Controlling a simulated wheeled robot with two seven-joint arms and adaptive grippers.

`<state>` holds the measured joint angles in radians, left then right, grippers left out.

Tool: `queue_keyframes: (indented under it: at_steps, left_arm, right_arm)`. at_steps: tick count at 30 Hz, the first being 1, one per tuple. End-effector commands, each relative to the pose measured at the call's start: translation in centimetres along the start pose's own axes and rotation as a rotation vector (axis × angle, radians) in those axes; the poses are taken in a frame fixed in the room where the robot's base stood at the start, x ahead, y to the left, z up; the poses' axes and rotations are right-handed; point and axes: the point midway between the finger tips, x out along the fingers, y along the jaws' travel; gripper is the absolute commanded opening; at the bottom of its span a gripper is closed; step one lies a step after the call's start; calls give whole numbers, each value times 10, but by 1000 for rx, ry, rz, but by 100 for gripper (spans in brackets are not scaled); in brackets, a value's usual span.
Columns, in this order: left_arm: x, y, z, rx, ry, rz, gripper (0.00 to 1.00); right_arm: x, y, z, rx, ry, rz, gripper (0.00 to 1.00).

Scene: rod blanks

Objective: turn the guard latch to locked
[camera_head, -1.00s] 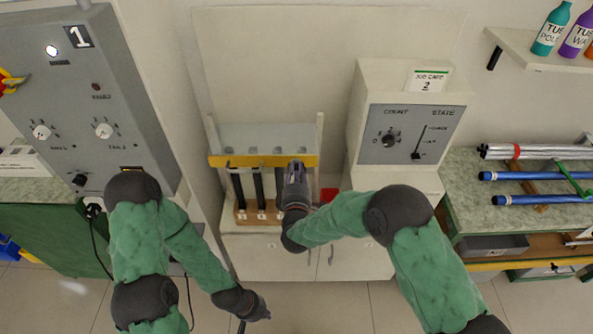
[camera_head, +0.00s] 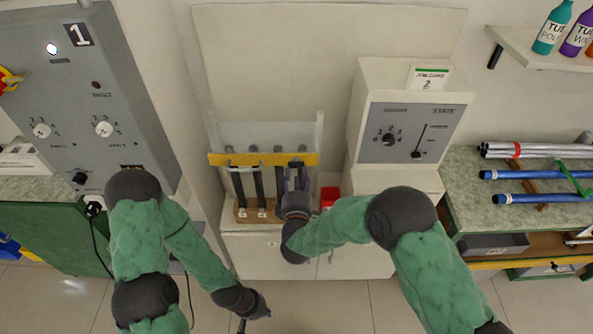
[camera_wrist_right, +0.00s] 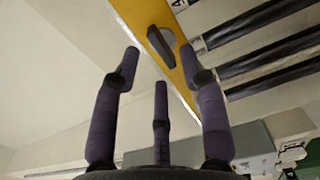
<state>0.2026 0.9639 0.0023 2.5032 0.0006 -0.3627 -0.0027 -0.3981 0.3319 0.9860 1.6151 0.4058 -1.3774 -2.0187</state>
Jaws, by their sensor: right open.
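The guard is a yellow bar (camera_head: 240,160) across the front of a rack holding dark rods. In the right wrist view the guard latch (camera_wrist_right: 161,46), a dark grey elongated handle, sits on the yellow bar (camera_wrist_right: 183,75). The handle lies roughly along the bar's length. My right gripper (camera_head: 297,172) is at the right part of the bar and hides what is behind it. In its wrist view the right gripper (camera_wrist_right: 155,62) is open and empty, its purple fingers spread with the latch just beyond the tips. My left gripper (camera_head: 266,313) hangs low over the floor; its fingers are unclear.
A grey panel with dials (camera_head: 72,120) stands at the left. A control box (camera_head: 405,133) with a knob and slider stands right of the rack. A red object (camera_head: 329,195) sits beside the right gripper. Blue and silver rods lie on the right-hand bench (camera_head: 462,190).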

Motion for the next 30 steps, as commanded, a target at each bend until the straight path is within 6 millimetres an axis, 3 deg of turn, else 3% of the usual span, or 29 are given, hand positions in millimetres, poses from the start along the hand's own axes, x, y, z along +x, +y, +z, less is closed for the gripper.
queue_keyframes:
  at_steps: [6,12,18,30]
  left_arm:
    - [0,0,0,0,0,0,0]
    - [0,0,0,0,0,0,0]
    - [0,0,0,0,0,0,0]
    - [0,0,0,0,0,0,0]
  right_arm:
    - [-46,0,-1,-1,3,0,42]
    - [-75,0,-1,0,2,-1,42]
    - [-87,0,0,0,1,0,42]
    - [-88,0,0,0,0,0,42]
